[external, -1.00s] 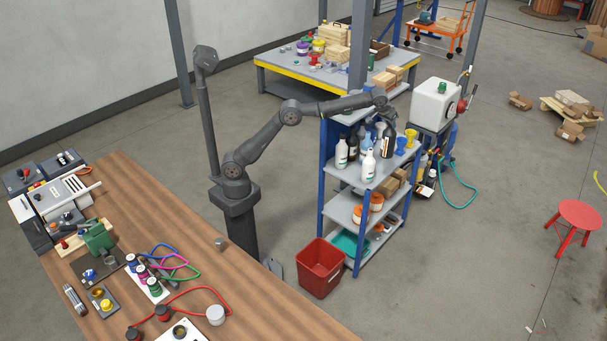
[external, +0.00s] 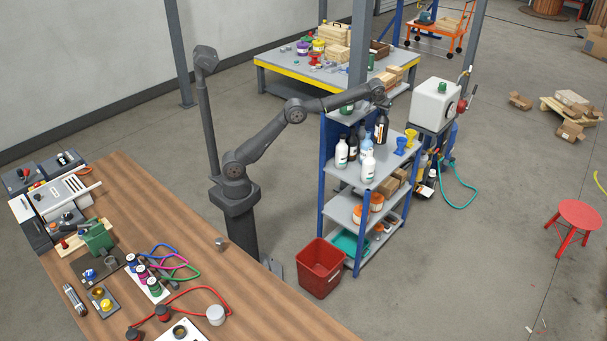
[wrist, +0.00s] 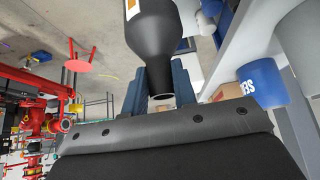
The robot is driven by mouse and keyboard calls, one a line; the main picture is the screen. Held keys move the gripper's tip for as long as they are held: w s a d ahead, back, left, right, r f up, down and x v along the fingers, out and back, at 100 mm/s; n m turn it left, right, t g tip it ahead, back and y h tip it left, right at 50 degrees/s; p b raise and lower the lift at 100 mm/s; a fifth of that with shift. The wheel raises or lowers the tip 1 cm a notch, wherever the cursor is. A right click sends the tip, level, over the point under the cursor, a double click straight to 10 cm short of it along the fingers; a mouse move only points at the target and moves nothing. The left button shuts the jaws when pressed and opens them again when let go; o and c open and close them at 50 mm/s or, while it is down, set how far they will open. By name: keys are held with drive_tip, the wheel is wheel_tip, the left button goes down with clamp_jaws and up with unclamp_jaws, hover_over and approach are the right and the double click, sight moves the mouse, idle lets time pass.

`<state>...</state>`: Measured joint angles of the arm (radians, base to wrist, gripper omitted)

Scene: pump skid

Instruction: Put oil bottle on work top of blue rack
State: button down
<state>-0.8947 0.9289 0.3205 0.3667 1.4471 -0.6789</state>
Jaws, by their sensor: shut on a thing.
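My gripper (external: 382,102) is shut on the neck of a dark bottle (external: 381,127), which I take as the oil bottle. The bottle hangs roughly upright above the bottle shelf of the blue rack (external: 323,165). In the wrist view the black bottle (wrist: 152,35) has an orange-edged label, and its neck end lies between the two blue-grey fingers of my gripper (wrist: 160,85). The bottle's far end is cut off there. The rack's work top (external: 388,168) carries several bottles; a higher, smaller shelf (external: 345,117) is at its back left.
White bottles (external: 368,168) (external: 341,154), a light blue bottle (external: 366,146) and another dark bottle (external: 352,147) stand close by. Blue and yellow funnels (external: 401,146) (external: 410,138) stand to the right. A green-labelled container (external: 347,108) is on the higher shelf. The shelf's front right looks clear.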

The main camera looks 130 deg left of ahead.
wheel_tip(320, 180, down, 21)
drive_tip(key=shift+f, duration=0.2)
idle(0.8)
drive_tip(key=shift+w+f, duration=0.1)
drive_tip(key=shift+f, duration=0.05)
drive_tip(key=c, duration=1.2)
unclamp_jaws()
drive_tip(key=shift+d+f, duration=0.1)
drive_tip(key=shift+o, duration=0.2)
approach(378, 144)
drive_tip(key=shift+s+a+f, duration=0.1)
drive_tip(key=shift+s+a, duration=0.25)
drive_tip(key=shift+a, duration=0.2)
